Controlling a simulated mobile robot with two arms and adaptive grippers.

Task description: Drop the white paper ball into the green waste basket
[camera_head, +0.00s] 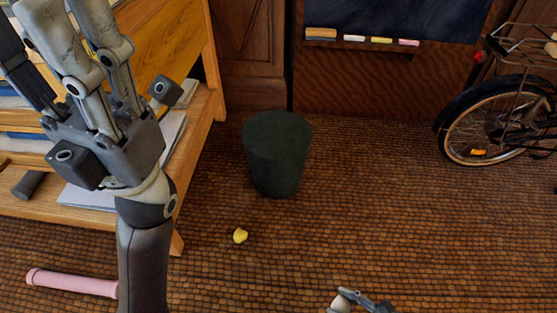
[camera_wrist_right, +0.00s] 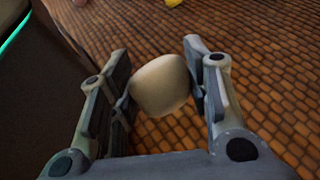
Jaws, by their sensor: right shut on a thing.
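The white paper ball (camera_wrist_right: 160,85) looks off-white and rounded in the right wrist view. My right gripper (camera_wrist_right: 165,88) is shut on it, one finger on each side. In the head view this gripper (camera_head: 358,302) shows only in part at the bottom edge, with a pale bit of the ball (camera_head: 340,304) beside it. The dark green waste basket (camera_head: 277,160) stands upright on the floor, farther away and up-left of my right gripper. My left gripper (camera_head: 80,50) is raised at the upper left; its fingertips are cut off by the frame.
A yellow crumpled ball (camera_head: 240,236) lies on the floor in front of the basket. A pink tube (camera_head: 72,283) lies at lower left. A wooden shelf unit (camera_head: 205,105) stands left, a bicycle (camera_head: 497,125) right. The tiled floor (camera_head: 385,200) between is clear.

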